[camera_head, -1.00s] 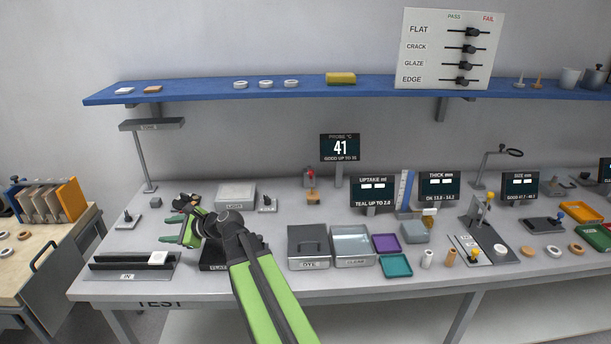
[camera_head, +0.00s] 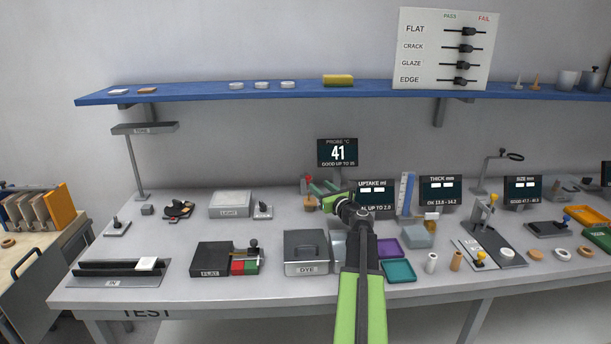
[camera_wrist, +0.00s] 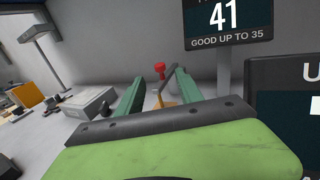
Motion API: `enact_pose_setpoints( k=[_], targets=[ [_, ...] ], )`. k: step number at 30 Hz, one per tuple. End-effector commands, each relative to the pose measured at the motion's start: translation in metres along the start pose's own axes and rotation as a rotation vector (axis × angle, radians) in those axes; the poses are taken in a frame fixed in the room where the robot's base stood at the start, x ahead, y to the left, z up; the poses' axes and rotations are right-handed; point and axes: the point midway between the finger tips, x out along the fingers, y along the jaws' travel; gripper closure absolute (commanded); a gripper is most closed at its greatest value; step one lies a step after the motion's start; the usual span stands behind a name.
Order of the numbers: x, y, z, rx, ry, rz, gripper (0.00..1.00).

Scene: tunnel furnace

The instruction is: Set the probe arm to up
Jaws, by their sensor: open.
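The probe station stands at the back of the bench, below the probe display (camera_head: 338,152), which reads 41. Its red knob (camera_head: 306,181) shows just left of my gripper (camera_head: 320,190). In the wrist view the red knob (camera_wrist: 160,69) lies beyond and between my open green fingers (camera_wrist: 155,90). A thin dark rod (camera_wrist: 168,80) slants beside the knob, above an orange-tan base (camera_wrist: 164,103). The fingers look empty. They partly hide the station, and I cannot tell the arm's position for certain.
The uptake display (camera_head: 374,188) stands close right of my gripper. The light box (camera_head: 231,204) and a small switch (camera_head: 263,209) are to the left. The dye box (camera_head: 306,252) is in front. A blue shelf (camera_head: 210,92) runs above.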

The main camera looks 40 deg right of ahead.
Motion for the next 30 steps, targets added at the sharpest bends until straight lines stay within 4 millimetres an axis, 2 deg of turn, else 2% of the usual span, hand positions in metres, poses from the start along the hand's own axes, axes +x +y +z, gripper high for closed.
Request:
enact_pose_setpoints(
  k=[1,6,12,15,20,27,28,30],
  targets=[
    [0.018,-0.001,0.000,0.000,0.000,0.003,0.57],
    [0.062,-0.001,0.000,0.000,0.000,0.003,0.57],
    [0.106,0.000,0.000,-0.001,0.000,0.002,0.57],
    [0.120,0.000,0.000,-0.001,0.000,0.002,0.57],
    [0.130,0.002,0.000,-0.001,0.000,0.002,0.57],
    [0.131,0.002,0.000,-0.001,0.000,0.002,0.57],
    [0.130,0.002,0.000,-0.001,0.000,0.002,0.58],
    [0.130,0.002,0.000,-0.001,0.000,0.002,0.67]
  ],
)
